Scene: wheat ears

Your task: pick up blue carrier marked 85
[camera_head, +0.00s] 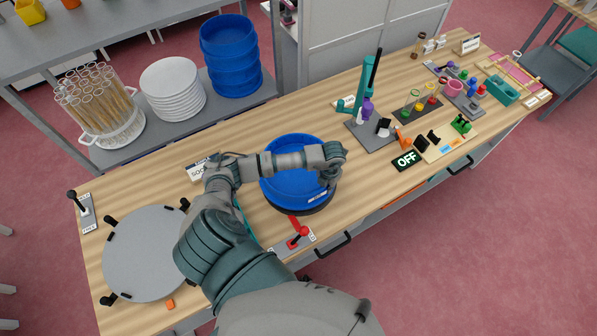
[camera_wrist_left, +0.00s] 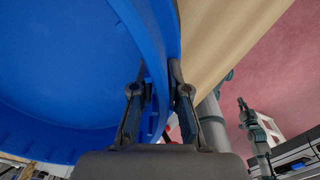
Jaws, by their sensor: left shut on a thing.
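The blue carrier (camera_head: 284,190) is a round blue tub on a dark round base on the wooden table, left of the table's middle. A small white label shows on its front side, but I cannot read the marking. My left gripper (camera_head: 333,165) reaches over the carrier to its right side. In the left wrist view my left gripper (camera_wrist_left: 160,92) is shut on the blue carrier's rim (camera_wrist_left: 152,50), with one finger on each side of the wall. My left forearm hides part of the carrier's inside. My right gripper does not show in the head view.
Stacked blue tubs (camera_head: 231,55), white plates (camera_head: 172,88) and a basket of tubes (camera_head: 100,105) stand on the back shelf. A grey round plate (camera_head: 150,253) lies at left. A red lever (camera_head: 298,238) stands just in front of the carrier. Small items crowd the right.

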